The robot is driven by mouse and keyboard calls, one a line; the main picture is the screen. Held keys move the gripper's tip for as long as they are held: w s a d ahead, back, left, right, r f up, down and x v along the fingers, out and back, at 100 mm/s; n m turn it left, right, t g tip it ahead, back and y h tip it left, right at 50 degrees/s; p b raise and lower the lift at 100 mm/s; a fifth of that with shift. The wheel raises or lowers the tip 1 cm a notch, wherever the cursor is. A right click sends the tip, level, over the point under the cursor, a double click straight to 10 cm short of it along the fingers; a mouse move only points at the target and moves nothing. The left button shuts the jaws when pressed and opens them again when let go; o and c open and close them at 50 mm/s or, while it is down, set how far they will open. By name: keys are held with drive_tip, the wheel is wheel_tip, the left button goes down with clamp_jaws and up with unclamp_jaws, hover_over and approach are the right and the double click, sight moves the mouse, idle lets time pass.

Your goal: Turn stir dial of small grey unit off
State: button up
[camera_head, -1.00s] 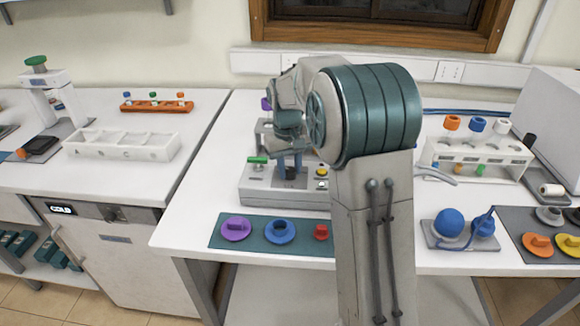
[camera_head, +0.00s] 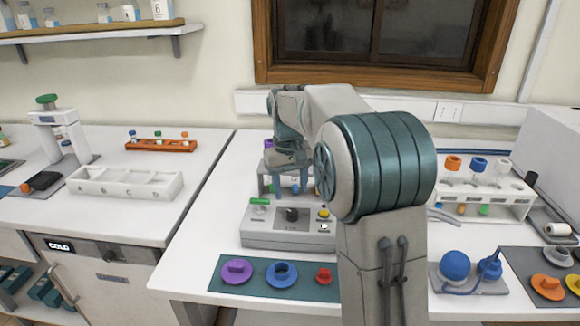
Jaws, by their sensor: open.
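The small grey unit (camera_head: 290,239) stands on the bench in front of the window. A black dial (camera_head: 292,215) is in the middle of its top panel. A green-topped part (camera_head: 260,201) is at the unit's left, and a yellow button (camera_head: 324,212) is at its right. My gripper (camera_head: 290,186) points down above and seemingly behind the dial, apart from it. It is open, with nothing seen between its blue fingers. The dial's pointer is too small to read. My arm hides the area right of the unit.
A teal mat (camera_head: 259,290) with purple, blue and red knobs lies in front of the unit. A rack (camera_head: 264,180) stands behind it, partly hidden by my gripper.

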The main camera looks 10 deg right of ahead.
wheel_tip(320, 180, up, 6)
drive_tip(key=shift+a+r, duration=0.2)
idle(0.3)
drive_tip(key=s+f+t, duration=0.1)
drive_tip(key=s+f, duration=0.2)
drive_tip(key=s, duration=0.6)
drive_tip(key=s+f+m+t, duration=0.1)
drive_tip(key=s+f, duration=0.3)
drive_tip(key=s, duration=0.5)
drive_tip(key=s+f, duration=0.3)
drive_tip(key=s, duration=0.7)
drive_tip(key=shift+d+f+m+t+y, duration=0.25)
drive_tip(key=shift+d+m+t+y, duration=0.05)
drive_tip(key=shift+m+t, duration=0.1)
drive_tip(key=c, duration=0.3)
drive_tip(key=shift+d, duration=0.1)
drive_tip(key=shift+c, duration=0.2)
